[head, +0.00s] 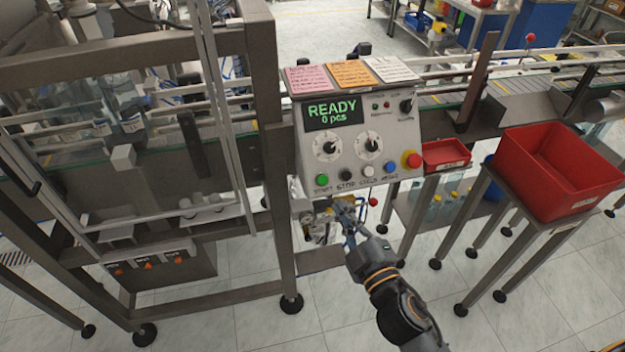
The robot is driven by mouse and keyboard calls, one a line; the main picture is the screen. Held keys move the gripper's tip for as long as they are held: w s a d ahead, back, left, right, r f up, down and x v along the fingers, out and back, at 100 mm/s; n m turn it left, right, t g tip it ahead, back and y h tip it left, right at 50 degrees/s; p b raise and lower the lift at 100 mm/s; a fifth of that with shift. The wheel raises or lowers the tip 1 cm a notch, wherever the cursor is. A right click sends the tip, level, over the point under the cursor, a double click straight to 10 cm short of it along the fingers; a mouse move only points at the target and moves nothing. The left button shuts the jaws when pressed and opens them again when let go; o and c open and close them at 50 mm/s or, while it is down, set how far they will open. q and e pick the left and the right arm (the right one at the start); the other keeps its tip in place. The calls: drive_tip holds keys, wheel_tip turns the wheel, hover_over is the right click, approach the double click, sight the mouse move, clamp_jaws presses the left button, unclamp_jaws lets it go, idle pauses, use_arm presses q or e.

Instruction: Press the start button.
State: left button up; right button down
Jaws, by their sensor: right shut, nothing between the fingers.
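The green start button (322,180) sits at the lower left of the grey control panel (350,150), above a "START" label. The panel's display (334,112) reads "READY 0 pcs" in green. My right gripper (342,207) is shut and empty, just below the panel's lower edge and a little to the right of the green button. It looks apart from the button; the exact depth gap is hard to tell. My left gripper is not in view.
Black, white and blue buttons and a red emergency knob (411,160) share the panel with the start button. Coloured notes (354,73) lie on top. A framed machine (262,120) stands left. A large red bin (565,170) and a small red tray (446,153) stand right.

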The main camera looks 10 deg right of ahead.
sight(323, 179)
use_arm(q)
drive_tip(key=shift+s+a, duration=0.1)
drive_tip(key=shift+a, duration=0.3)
use_arm(e)
wheel_tip(323, 179, up, 6)
drive_tip(key=s+a+n+t, duration=0.1)
drive_tip(key=shift+a+r+y, duration=0.15)
drive_tip(key=shift+y, duration=0.15)
use_arm(q)
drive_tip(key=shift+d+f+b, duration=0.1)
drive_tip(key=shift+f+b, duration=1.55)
drive_tip(key=shift+b, duration=0.05)
use_arm(e)
drive_tip(key=shift+w+a+f, duration=0.1)
drive_tip(key=shift+w+f, duration=0.75)
drive_tip(key=shift+w, duration=0.35)
drive_tip(key=shift+w+f, duration=0.85)
drive_tip(key=shift+w, duration=0.3)
drive_tip(key=shift+w+a+f, duration=0.1)
drive_tip(key=shift+w+f, duration=0.75)
drive_tip(key=shift+w, duration=0.35)
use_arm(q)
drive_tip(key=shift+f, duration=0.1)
use_arm(e)
drive_tip(key=shift+f, duration=0.1)
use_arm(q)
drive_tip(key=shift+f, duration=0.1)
use_arm(e)
drive_tip(key=shift+w+f, duration=0.15)
drive_tip(key=shift+w, duration=0.2)
